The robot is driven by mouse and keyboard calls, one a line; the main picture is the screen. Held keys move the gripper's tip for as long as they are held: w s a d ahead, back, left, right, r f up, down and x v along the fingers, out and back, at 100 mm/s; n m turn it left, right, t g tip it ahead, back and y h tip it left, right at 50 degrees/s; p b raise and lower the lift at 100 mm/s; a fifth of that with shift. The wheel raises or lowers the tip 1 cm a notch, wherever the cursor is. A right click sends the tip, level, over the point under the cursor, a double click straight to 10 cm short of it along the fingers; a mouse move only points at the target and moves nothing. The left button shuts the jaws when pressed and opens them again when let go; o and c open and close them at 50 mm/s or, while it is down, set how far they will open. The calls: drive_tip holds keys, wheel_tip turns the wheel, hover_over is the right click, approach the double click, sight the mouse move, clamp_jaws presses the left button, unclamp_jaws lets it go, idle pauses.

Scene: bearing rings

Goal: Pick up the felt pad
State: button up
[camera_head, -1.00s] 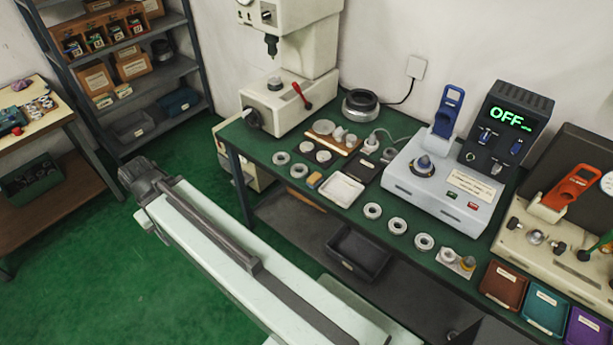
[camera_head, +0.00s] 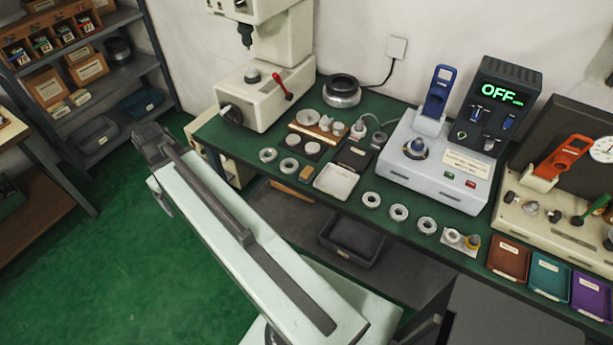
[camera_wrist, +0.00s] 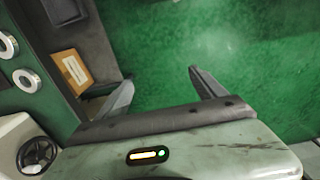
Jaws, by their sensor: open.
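No piece in view is clearly marked as the felt pad. A small tan block (camera_head: 306,173) on the green bench, left of a white tray (camera_head: 335,181), may be it; I cannot tell for sure. A dark flat piece (camera_head: 353,155) lies behind that tray. In the wrist view my gripper (camera_wrist: 160,82) is open and empty, its fingers spread above the green floor. No pad shows between them. In the head view my arm reaches out in front of the bench, away from the bench-top pieces, and its fingers cannot be made out.
Several metal rings (camera_head: 398,213) lie along the bench front. A press (camera_head: 265,90) stands behind on the left, and a grey device with an OFF display (camera_head: 435,165) on the right. A black bin (camera_head: 352,241) sits on the lower shelf. Green floor (camera_head: 110,265) is open at left.

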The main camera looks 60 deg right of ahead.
drive_tip(key=s+d+f, duration=0.1)
drive_tip(key=s+d, duration=0.1)
drive_tip(key=d, duration=0.8)
drive_tip(key=b, duration=0.3)
hover_over(307, 171)
drive_tip(key=shift+s+d+f, duration=0.1)
drive_tip(key=shift+s+f, duration=0.1)
drive_tip(key=shift+f, duration=0.95)
drive_tip(key=f+b, duration=0.7)
drive_tip(key=f, duration=0.1)
drive_tip(key=shift+w+b, duration=0.2)
drive_tip(key=shift+b, duration=0.2)
drive_tip(key=shift+r, duration=0.1)
drive_tip(key=c, duration=1.6)
wheel_tip(307, 171, up, 10)
drive_tip(key=p, duration=1)
